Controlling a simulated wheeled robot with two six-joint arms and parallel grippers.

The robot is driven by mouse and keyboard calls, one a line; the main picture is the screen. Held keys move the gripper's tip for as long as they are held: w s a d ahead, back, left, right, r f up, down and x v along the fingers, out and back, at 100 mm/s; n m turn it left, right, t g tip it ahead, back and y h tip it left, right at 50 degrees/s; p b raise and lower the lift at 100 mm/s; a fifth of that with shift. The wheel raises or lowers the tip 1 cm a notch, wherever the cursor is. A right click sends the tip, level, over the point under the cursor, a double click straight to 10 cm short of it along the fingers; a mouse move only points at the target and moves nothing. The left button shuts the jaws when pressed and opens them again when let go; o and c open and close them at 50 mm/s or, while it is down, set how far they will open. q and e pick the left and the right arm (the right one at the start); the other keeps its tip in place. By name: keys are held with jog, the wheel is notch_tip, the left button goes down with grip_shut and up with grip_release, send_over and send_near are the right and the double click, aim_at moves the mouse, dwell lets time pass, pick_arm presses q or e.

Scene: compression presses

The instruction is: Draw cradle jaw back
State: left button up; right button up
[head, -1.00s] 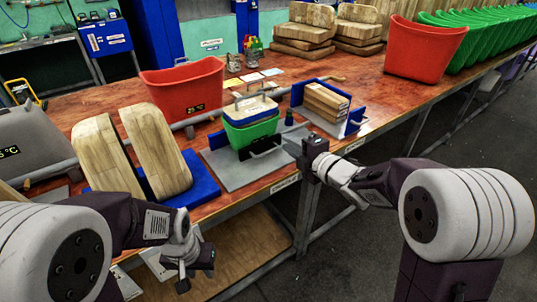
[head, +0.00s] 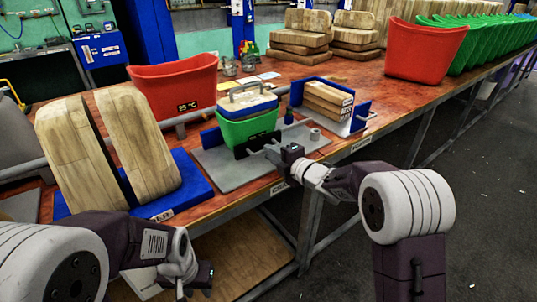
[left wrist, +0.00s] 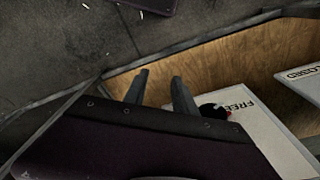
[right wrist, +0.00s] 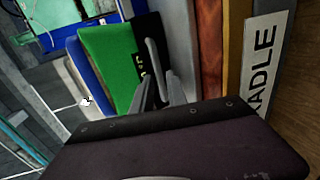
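The cradle (head: 228,179) is a grey plate on the bench's front edge. A green tub (head: 248,128) with a handled lid sits on it, between a blue upright at the left and the black jaw (head: 241,152) at the front. My right gripper (head: 268,148) is at the front of this jaw. In the right wrist view its fingertips (right wrist: 158,80) flank the jaw's grey bar handle (right wrist: 152,52); whether they touch it is unclear. The green tub (right wrist: 108,55) shows behind. My left gripper (left wrist: 160,82) is open and empty, low before the bench.
Two tall wooden blocks (head: 137,140) stand on a blue base at the left. A red tub (head: 170,88) is behind the cradle. A holder with stacked wooden blocks (head: 322,100) is to its right. Floor (head: 480,190) at right is clear.

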jog(key=shift+x, duration=0.95)
grip_shut()
dwell(0.7)
